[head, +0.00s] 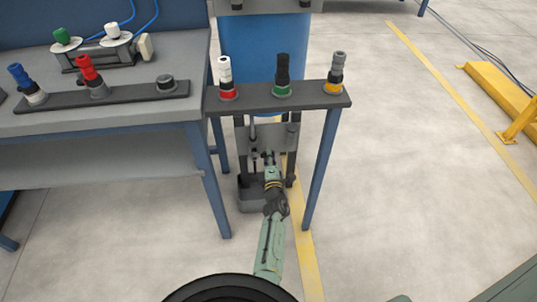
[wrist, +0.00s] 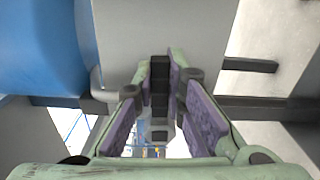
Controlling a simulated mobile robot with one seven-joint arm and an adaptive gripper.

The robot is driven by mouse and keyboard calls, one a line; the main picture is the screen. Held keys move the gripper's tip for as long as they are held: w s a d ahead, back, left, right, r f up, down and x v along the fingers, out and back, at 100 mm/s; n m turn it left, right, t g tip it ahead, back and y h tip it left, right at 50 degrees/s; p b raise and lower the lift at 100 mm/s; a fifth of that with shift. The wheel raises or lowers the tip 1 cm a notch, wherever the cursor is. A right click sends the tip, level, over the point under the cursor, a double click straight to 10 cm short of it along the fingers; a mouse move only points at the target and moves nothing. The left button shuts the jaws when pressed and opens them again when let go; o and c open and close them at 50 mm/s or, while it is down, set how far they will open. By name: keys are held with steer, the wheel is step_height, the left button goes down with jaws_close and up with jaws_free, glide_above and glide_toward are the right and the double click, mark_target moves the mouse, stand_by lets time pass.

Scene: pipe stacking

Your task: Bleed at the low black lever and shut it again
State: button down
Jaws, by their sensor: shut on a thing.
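The black lever (wrist: 160,90) lies between my gripper's purple-lined fingers in the wrist view, and they are shut on it. My gripper (wrist: 161,75) is low under the rack in the head view (head: 269,158), in front of a grey plate (head: 291,137) below the blue tank. The lever itself is mostly hidden by my gripper in the head view. I cannot tell from these frames whether the valve is open or shut. A grey bent pipe (wrist: 104,98) shows just left of the fingers in the wrist view.
A dark rack (head: 308,99) with white, black and grey-topped fittings stands above my arm. Its blue leg (head: 322,165) is to the right. A grey open bin (head: 253,202) sits below.

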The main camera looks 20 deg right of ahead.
steer(key=shift+f+m, duration=0.2)
steer(key=shift+m, duration=0.2)
steer(key=c, duration=1.6)
jaws_free()
steer(key=shift+r, duration=0.1)
steer(key=shift+r, duration=4.9)
steer(key=shift+c, duration=0.5)
